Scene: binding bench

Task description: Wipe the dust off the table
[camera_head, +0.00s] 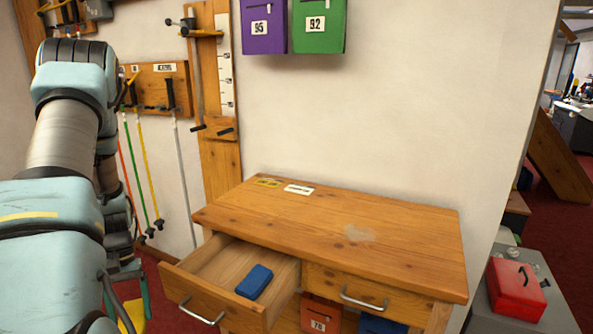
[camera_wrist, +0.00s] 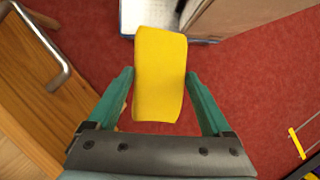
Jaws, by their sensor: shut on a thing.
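The wooden table (camera_head: 330,215) stands against the wall in the head view, with a pale grey dust patch (camera_head: 358,234) on the right part of its top. My gripper (camera_wrist: 160,76) is shut on a yellow sponge-like block (camera_wrist: 160,95), one green finger on each side. In the head view, my gripper is low at the left, beside the open drawer, partly hidden by my arm. A corner of the yellow block (camera_head: 131,316) shows there. The block is away from the tabletop, over the red floor.
The table's left drawer (camera_head: 215,275) is pulled out and holds a blue block (camera_head: 254,281). Two small labels (camera_head: 298,189) lie at the tabletop's back left. A red box (camera_head: 516,289) stands on a grey cabinet at right. The rest of the tabletop is clear.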

